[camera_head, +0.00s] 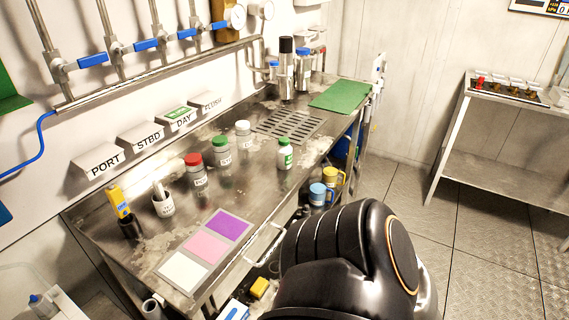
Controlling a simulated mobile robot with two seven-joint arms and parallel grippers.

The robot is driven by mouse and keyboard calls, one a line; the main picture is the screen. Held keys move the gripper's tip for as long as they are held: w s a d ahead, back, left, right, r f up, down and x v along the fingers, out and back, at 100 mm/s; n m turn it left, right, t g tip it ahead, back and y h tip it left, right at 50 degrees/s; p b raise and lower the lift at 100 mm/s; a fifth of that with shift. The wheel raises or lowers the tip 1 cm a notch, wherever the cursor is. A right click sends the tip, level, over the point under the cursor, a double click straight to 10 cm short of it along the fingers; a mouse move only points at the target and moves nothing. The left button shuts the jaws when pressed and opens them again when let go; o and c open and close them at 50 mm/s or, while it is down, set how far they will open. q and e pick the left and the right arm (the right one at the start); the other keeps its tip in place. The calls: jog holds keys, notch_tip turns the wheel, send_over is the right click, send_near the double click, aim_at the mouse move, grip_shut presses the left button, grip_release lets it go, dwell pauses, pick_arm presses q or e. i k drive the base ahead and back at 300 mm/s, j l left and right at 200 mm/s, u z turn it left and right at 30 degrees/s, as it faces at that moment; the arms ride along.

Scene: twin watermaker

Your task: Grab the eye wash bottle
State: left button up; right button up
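A white bottle with a green cap and a green label (285,154) stands upright near the right front edge of the steel bench (248,190). It looks most like an eye wash bottle, but its label is too small to read. Behind and left of it stand a grey bottle with a green cap (221,154), one with a red cap (197,174) and one with a white cap (243,136). A large black part of my own arm fills the bottom centre and hides the floor there. Neither of my grippers shows.
A purple, pink and white mat (188,268), a cup (162,204) and a yellow device (119,203) lie left. A drain grate (288,126), tall cylinders and a green mat (340,95) are behind. Blue and yellow jugs (318,195) sit below the bench edge. A side table (500,172) stands right.

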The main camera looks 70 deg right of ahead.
aim_at(283, 151)
jog(key=z, duration=1.1)
jog(key=j+z, duration=0.1)
jog(key=z, duration=0.35)
jog(key=k+z, duration=0.1)
jog(key=z, duration=0.35)
jog(key=j+z, duration=0.1)
jog(key=z, duration=0.35)
jog(key=k+j, duration=0.1)
jog(key=k, duration=0.25)
jog(key=u, duration=0.3)
jog(key=i+l+u, duration=0.1)
jog(key=u, duration=0.25)
jog(key=l+u, duration=0.35)
jog(key=i+l+u, duration=0.1)
jog(key=u, duration=0.25)
jog(key=l+u, duration=0.4)
jog(key=l, duration=0.5)
